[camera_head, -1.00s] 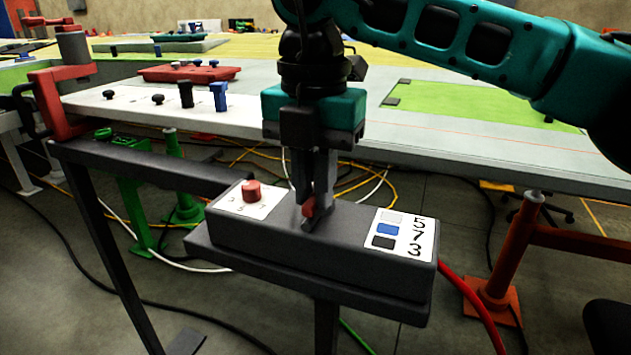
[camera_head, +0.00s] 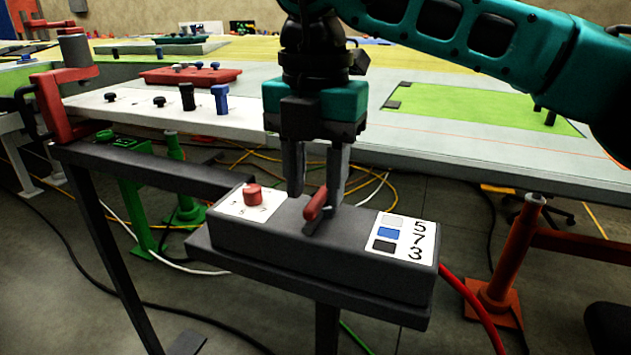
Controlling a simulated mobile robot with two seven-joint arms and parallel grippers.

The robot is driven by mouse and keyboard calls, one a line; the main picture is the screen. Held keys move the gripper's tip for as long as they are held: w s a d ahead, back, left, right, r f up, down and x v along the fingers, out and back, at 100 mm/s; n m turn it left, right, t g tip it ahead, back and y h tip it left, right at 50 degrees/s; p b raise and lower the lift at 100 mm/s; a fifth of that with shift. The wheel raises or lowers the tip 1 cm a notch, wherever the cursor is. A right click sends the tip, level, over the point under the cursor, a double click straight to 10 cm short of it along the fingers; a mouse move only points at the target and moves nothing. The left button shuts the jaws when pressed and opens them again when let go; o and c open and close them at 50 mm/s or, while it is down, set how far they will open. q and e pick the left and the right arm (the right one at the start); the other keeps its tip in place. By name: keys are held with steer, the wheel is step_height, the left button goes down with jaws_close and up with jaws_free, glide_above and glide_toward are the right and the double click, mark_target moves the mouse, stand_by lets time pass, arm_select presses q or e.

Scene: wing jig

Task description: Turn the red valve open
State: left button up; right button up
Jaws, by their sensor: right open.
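The red valve (camera_head: 316,204) is a small red lever on the top of a dark grey box (camera_head: 340,258), near its middle. The lever stands tilted, its upper end leaning to the right. My right gripper (camera_head: 317,192) comes down from above and is open, its fingers pointing down. The lever shows between the fingertips, close to the right-hand finger; I cannot tell whether they touch. My left gripper is not in view.
A red round knob (camera_head: 252,194) on a white label sits left of the lever. A label with coloured squares and digits (camera_head: 403,239) is on the right. A long workbench (camera_head: 450,150) runs behind. A red clamp (camera_head: 62,105) stands at left.

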mark_target(316, 199)
step_height(316, 199, up, 12)
steer(key=p, duration=0.2)
steer(key=shift+f, duration=0.1)
